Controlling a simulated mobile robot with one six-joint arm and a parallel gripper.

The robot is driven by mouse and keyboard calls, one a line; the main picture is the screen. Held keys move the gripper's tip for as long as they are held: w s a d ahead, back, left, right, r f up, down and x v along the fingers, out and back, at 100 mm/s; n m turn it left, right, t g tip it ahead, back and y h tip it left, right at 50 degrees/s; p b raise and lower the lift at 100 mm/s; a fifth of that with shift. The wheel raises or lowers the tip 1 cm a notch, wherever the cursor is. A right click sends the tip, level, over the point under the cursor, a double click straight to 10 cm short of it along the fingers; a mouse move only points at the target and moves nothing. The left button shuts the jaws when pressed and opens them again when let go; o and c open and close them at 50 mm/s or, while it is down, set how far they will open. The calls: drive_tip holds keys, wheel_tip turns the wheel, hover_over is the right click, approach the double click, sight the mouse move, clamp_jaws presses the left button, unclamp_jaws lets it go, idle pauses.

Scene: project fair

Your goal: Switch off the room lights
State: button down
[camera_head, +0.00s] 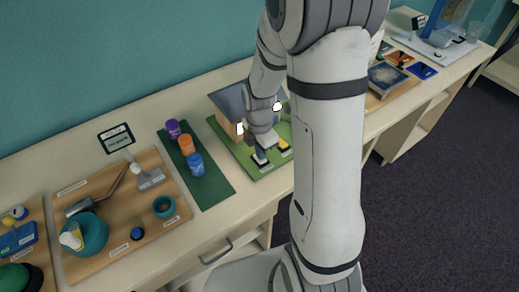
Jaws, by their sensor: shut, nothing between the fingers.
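A model house (228,123) with tan walls and a dark roof stands on a green board (222,134) on the long table. Its visible windows (239,128) glow white. At the board's front is a small yellow part (284,144) on a pale labelled base. My gripper (261,155) points down over the front of the board, beside the house. It is shut and holds nothing. Its tips are close to a pale labelled part (261,162) there; I cannot tell if they touch. My arm hides the house's right side and part of the board.
Purple (173,129), orange (186,145) and blue (196,164) containers stand on a green mat (214,193) to the left. Further left, a wooden board (119,226) holds a teal bowl (94,240) and tools. More exhibits, including a dark blue box (388,77), lie to the right.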

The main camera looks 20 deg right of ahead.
drive_tip(key=shift+r, duration=0.1)
drive_tip(key=shift+r+p, duration=0.35)
drive_tip(key=shift+r, duration=0.05)
wheel_tip(320, 180, up, 13)
drive_tip(key=w+p, duration=0.1)
drive_tip(key=w, duration=0.1)
drive_tip(key=shift+a, duration=0.3)
